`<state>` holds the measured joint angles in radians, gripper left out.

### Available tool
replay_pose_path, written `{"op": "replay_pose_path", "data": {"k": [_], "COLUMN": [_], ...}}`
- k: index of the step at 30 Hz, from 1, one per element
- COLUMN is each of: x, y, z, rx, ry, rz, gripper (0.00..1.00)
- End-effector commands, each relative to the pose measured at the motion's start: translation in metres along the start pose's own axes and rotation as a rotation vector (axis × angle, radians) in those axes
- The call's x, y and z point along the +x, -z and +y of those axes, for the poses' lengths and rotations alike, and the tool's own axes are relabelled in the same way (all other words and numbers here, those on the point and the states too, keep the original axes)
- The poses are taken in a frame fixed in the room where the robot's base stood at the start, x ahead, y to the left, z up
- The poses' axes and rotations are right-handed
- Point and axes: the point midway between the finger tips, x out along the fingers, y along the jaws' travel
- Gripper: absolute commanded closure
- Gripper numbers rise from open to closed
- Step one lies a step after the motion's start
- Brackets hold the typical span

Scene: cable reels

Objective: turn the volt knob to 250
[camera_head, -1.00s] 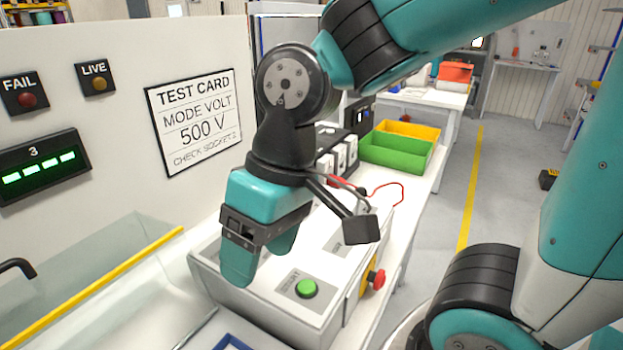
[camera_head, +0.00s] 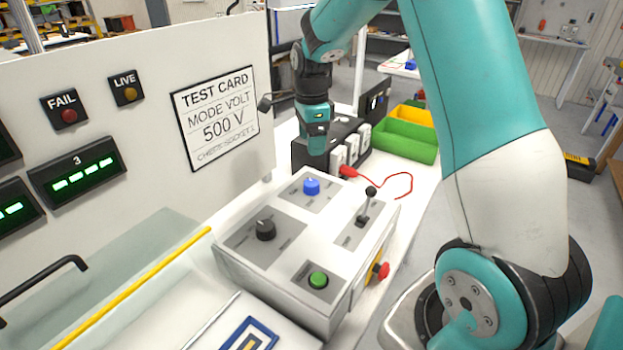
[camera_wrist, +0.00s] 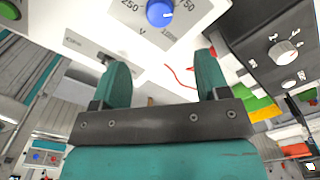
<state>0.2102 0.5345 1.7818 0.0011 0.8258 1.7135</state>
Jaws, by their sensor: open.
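The blue volt knob (camera_head: 311,187) sits on the top of the white control box (camera_head: 252,262), on a grey label plate. In the wrist view the knob (camera_wrist: 160,13) is at the top edge, with "250" on its left and a "V" below it. A small white mark shows on it, but I cannot tell which value it points to. My gripper (camera_wrist: 161,70) is open and empty, its two teal fingers apart, with the knob beyond the tips. In the head view my gripper (camera_head: 316,150) hangs behind the knob, near the sockets, clear of the knob.
The box also carries a black knob (camera_head: 265,229), a lever (camera_head: 365,207), a green button (camera_head: 318,280) and a red button (camera_head: 383,270). A red plug (camera_head: 348,171) with cable sits by the socket unit. The test card (camera_head: 217,117) reads 500 V. Green bins (camera_head: 405,143) stand behind.

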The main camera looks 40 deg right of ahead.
Motion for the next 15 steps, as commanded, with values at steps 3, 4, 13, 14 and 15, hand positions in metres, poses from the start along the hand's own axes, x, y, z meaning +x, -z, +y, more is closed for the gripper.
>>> {"op": "replay_pose_path", "data": {"k": [3,4,13,14,15], "x": [0.028,0.035,0.097,0.102,0.107], "y": [0.000,0.000,-0.001,-0.001,-0.001], "z": [0.001,0.002,0.002,0.001,0.001], "rx": [-0.002,-0.002,-0.004,-0.004,-0.004], "ry": [-0.007,-0.008,-0.004,-0.004,-0.003], "rz": [0.001,0.001,0.000,0.000,0.000], "gripper": [0.31,0.31,0.31,0.31,0.31]}}
